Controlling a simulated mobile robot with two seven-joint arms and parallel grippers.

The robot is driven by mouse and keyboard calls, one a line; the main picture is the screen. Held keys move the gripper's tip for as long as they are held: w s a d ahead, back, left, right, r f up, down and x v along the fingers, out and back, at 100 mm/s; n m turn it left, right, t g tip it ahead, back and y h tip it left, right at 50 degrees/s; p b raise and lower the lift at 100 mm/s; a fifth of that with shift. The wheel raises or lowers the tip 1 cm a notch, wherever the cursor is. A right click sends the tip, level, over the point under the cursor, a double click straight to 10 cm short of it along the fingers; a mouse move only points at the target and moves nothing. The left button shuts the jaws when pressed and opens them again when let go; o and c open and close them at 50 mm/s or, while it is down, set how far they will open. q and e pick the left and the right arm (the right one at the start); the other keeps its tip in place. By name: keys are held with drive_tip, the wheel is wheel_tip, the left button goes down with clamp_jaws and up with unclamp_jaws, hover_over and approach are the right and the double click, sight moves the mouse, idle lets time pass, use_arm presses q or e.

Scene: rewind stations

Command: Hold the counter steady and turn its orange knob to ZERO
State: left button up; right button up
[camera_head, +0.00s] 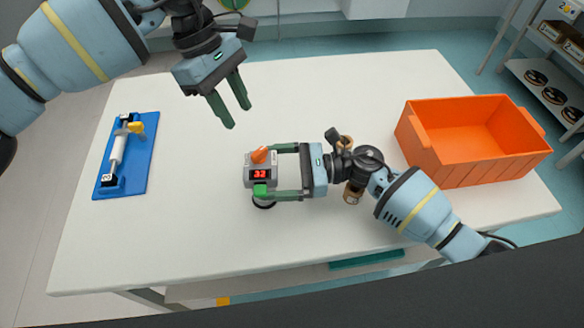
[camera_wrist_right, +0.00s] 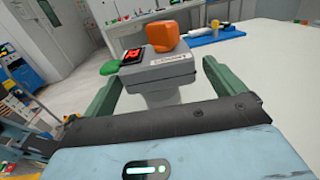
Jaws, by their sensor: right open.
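The counter (camera_head: 249,182) is a grey box on the white table, with a red display that reads 32 in the head view. Its orange knob (camera_head: 260,154) is on top at the back, and a green part sits at its front. In the right wrist view the counter (camera_wrist_right: 170,72) stands ahead with the orange knob (camera_wrist_right: 188,39) on top. My right gripper (camera_head: 272,170) is open, with one finger on either side of the counter; I cannot tell whether they touch it. My left gripper (camera_head: 237,112) is open and empty, above the table behind the counter.
A blue board (camera_head: 143,172) with a white roller and yellow handle lies at the left. An orange crate (camera_head: 470,172) stands at the right. Brown cylindrical objects (camera_head: 352,193) are partly hidden by my right arm. The table (camera_head: 180,235) is clear in front.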

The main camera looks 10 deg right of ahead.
sight(258, 151)
drive_tip(key=shift+w+a, duration=0.15)
drive_tip(key=shift+a, duration=1)
drive_tip(key=shift+c, duration=0.4)
drive_tip(key=c, duration=1)
use_arm(q)
drive_tip(key=shift+o, duration=0.6)
use_arm(e)
drive_tip(key=shift+c, duration=0.4)
use_arm(q)
drive_tip(key=shift+o, duration=1.6)
drive_tip(key=shift+w+d+r+m, duration=0.1)
drive_tip(key=shift+w+r+m, duration=0.15)
drive_tip(key=shift+m, duration=0.05)
drive_tip(key=d+f, duration=0.1)
drive_tip(key=f, duration=0.2)
drive_tip(key=s+d+f+m, duration=0.1)
drive_tip(key=f, duration=0.2)
drive_tip(key=s+f+m+g, duration=0.1)
drive_tip(key=f, duration=0.2)
drive_tip(key=shift+s+d+f, duration=0.25)
drive_tip(key=shift+d+f, duration=0.1)
drive_tip(key=shift+d, duration=0.05)
drive_tip(key=shift+c, duration=0.3)
